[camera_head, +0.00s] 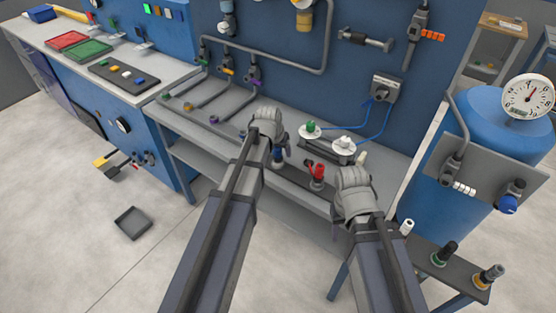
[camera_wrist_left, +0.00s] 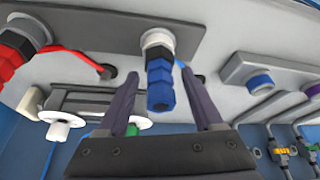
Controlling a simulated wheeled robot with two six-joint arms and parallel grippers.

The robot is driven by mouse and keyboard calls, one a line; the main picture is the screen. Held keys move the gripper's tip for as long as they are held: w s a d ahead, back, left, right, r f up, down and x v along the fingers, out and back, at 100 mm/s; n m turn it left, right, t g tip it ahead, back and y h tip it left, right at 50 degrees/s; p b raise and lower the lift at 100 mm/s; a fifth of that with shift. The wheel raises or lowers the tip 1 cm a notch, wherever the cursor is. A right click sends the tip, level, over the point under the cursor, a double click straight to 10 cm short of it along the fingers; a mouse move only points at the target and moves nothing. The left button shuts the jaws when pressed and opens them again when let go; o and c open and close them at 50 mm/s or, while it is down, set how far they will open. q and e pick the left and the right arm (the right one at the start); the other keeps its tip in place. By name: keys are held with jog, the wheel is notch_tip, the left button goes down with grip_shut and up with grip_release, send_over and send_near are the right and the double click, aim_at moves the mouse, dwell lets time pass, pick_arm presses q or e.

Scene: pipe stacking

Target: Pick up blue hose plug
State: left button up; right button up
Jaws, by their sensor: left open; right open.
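The blue hose plug (camera_wrist_left: 161,85) sits in a round white fitting on a grey plate. In the left wrist view it lies between the two fingers of my left gripper (camera_wrist_left: 164,98), which is open and not touching it visibly.
A red hose plug (camera_head: 318,174) stands right of the blue one and also shows in the left wrist view (camera_wrist_left: 18,45). White and green spools (camera_head: 310,130) are behind. A blue tank (camera_head: 490,140) stands at right. The shelf (camera_head: 225,104) left of my left gripper carries several pipes.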

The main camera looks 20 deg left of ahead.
pick_arm(q)
jog(key=shift+w+f, duration=0.15)
jog(key=shift+f, duration=0.1)
grip_shut()
dwell(0.4)
dwell(0.9)
